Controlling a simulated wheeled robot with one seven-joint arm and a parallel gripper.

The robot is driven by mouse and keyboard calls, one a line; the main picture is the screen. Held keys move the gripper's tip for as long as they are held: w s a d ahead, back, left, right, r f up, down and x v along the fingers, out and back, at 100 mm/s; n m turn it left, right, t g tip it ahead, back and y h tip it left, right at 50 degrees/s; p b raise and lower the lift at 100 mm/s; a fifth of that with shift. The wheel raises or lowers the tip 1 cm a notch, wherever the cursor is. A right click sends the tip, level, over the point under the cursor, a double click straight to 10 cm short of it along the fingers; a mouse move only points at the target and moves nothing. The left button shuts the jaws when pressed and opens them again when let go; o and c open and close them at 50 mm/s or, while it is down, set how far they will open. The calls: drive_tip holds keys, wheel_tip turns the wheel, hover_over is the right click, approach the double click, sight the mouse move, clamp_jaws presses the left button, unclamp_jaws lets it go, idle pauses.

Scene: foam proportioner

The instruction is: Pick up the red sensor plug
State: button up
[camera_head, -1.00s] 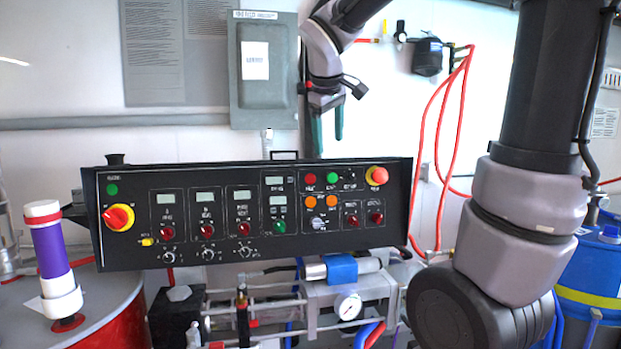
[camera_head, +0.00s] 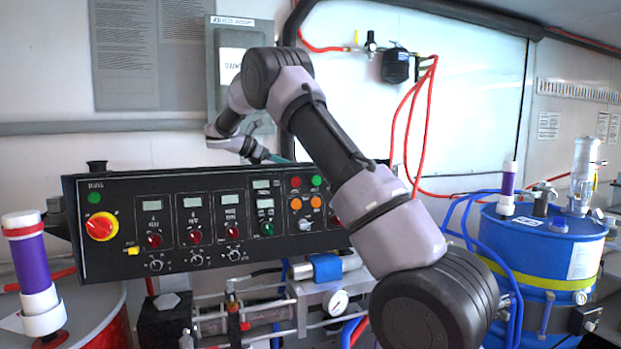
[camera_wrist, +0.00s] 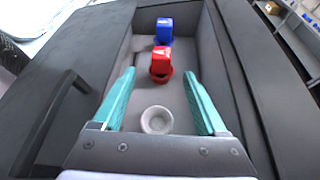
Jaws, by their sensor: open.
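The red sensor plug (camera_wrist: 161,62) shows in the wrist view, standing in a grey-lined recess with a marking on its top. My gripper (camera_wrist: 158,85) is open, its two teal fingers spread on either side of the recess. The red plug is ahead of the fingertips, roughly centred between them, and nothing is held. In the head view my gripper (camera_head: 272,158) is mostly hidden behind the control panel's top edge, and the red plug does not show there.
A blue plug (camera_wrist: 164,30) stands beyond the red one in the same recess. A small whitish round cup (camera_wrist: 157,120) sits between the fingers. The recess walls (camera_wrist: 222,60) are close on both sides. The black control panel (camera_head: 130,240) stands before my arm.

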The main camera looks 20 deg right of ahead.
drive_tip(key=shift+g+h, duration=0.3)
drive_tip(key=shift+g, duration=0.1)
drive_tip(key=x, duration=0.6)
drive_tip(key=shift+x, duration=3.15)
drive_tip(key=shift+w+r, duration=0.1)
drive_tip(key=shift+w, duration=0.1)
drive_tip(key=shift+c, duration=0.3)
clamp_jaws()
wheel_tip(320, 180, up, 15)
drive_tip(key=shift+s, duration=0.1)
